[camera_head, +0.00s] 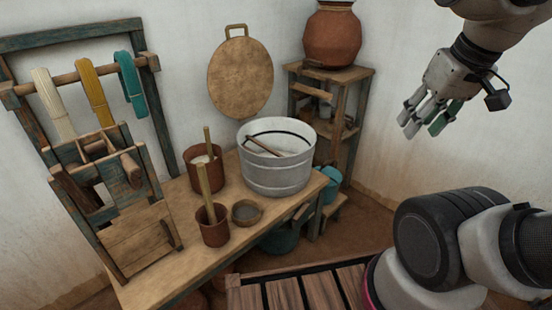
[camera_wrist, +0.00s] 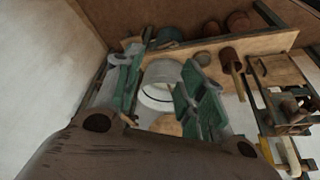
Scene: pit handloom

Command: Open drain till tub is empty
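A grey-white metal tub (camera_head: 275,177) stands on the wooden table, with a wooden stick (camera_head: 263,147) leaning inside. A dark curved line crosses its inner wall; how much liquid it holds I cannot tell. I cannot make out a drain. A teal bucket (camera_head: 330,183) sits low, just right of the tub, partly hidden by the table edge. My gripper (camera_head: 424,122) is raised in the air at the upper right, well apart from the tub. In the wrist view my gripper (camera_wrist: 160,78) has its green-padded fingers spread, and the tub (camera_wrist: 158,98) shows far beyond, between them.
The table (camera_head: 180,210) also holds two brown pots with sticks (camera_head: 205,174) (camera_head: 214,232), a small bowl (camera_head: 246,213) and a wooden frame (camera_head: 110,195). A shelf (camera_head: 330,75) with a clay pot (camera_head: 332,38) stands behind. Slatted planks (camera_head: 300,290) lie in front. Air around my gripper is free.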

